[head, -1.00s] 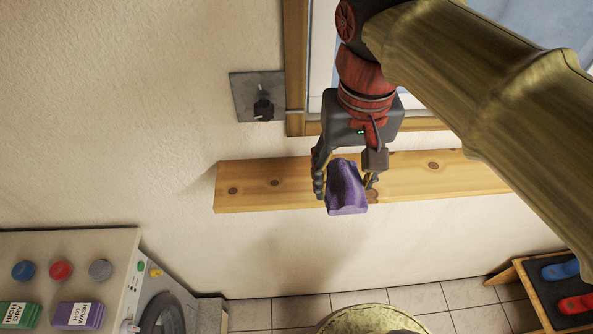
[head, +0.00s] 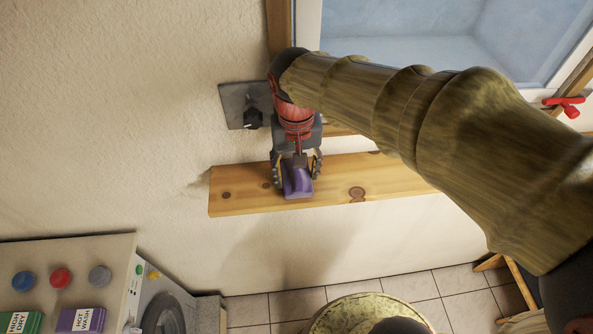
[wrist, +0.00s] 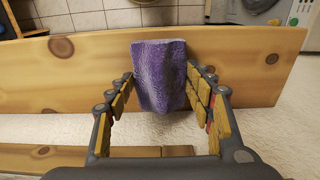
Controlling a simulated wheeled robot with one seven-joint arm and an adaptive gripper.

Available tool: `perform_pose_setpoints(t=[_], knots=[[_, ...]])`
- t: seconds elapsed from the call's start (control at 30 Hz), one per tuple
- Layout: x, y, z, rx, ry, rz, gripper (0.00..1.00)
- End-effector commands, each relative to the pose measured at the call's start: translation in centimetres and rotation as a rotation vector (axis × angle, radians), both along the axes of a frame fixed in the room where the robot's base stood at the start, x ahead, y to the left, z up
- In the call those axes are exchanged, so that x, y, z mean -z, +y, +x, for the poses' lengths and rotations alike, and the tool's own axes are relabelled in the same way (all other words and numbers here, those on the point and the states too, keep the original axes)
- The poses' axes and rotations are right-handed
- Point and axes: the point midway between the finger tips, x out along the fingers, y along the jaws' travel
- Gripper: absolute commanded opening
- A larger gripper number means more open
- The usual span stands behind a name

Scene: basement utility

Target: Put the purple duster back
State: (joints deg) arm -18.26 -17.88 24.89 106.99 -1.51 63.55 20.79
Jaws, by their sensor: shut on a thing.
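The purple duster (head: 298,181) is between the fingers of my gripper (head: 297,173), at the wooden shelf (head: 390,178) on the wall, left of the shelf's middle. In the wrist view the duster (wrist: 160,75) is a fuzzy purple block, with the padded fingers of my gripper (wrist: 165,95) on its two sides. My gripper is shut on it. The shelf (wrist: 240,65) lies behind the duster in that view. I cannot tell whether the duster touches the shelf.
A washing machine (head: 165,300) stands at lower left, beside a top with coloured knobs and a purple "HOT WASH" block (head: 82,320). A wall plate with a black knob (head: 246,106) is above the shelf's left end. The shelf looks bare on both sides of my gripper.

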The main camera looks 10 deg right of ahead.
Motion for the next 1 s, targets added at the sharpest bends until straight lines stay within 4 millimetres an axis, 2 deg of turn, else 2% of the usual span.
perform_pose_setpoints(t=[0.1,0.43,0.47,0.77,1.0], knots=[[0.74,-0.02,-0.03,0.000,-0.001,0.000,0.32],[1.05,-0.03,-0.03,0.001,-0.001,0.000,0.32],[1.08,-0.03,-0.04,0.001,-0.001,0.000,0.53],[0.99,-0.03,-0.03,0.001,-0.001,0.001,0.70],[0.98,-0.03,-0.03,0.001,-0.001,0.000,0.71]])
